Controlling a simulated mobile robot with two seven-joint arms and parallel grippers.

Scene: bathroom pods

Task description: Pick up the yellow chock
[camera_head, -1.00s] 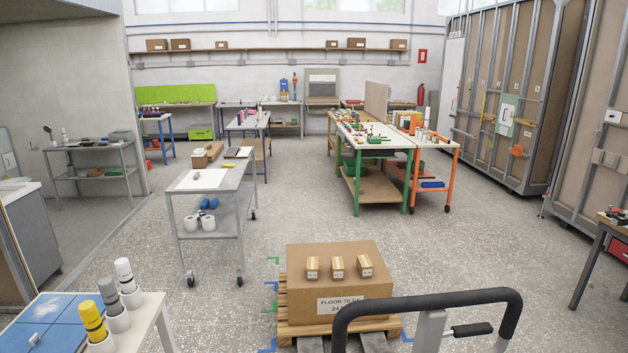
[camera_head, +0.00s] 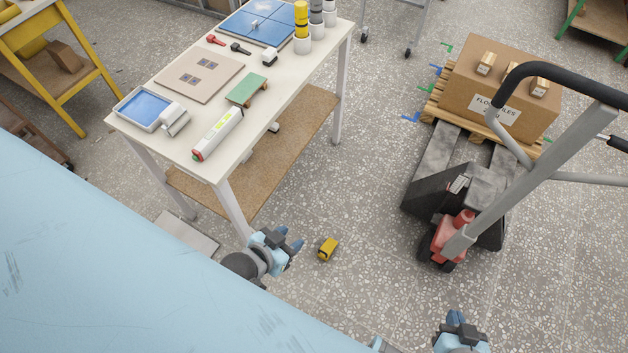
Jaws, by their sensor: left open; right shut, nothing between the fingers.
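The yellow chock (camera_head: 327,249) is a small yellow block with a dark part, lying on the speckled floor. It is in front of the white table and left of the pallet jack. My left gripper (camera_head: 295,244) is open, with blue fingers pointing toward the chock from its left. The fingers look apart from the chock, and how high they are above the floor is hard to tell. My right gripper (camera_head: 455,318) is at the bottom edge, right of the chock, shut and empty.
The white table (camera_head: 140,123) with tiles, a tray and tools stands at upper left, its legs near my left gripper. A pallet jack (camera_head: 455,235) stands at right, its forks under a pallet with a carton (camera_head: 520,105). Floor around the chock is clear.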

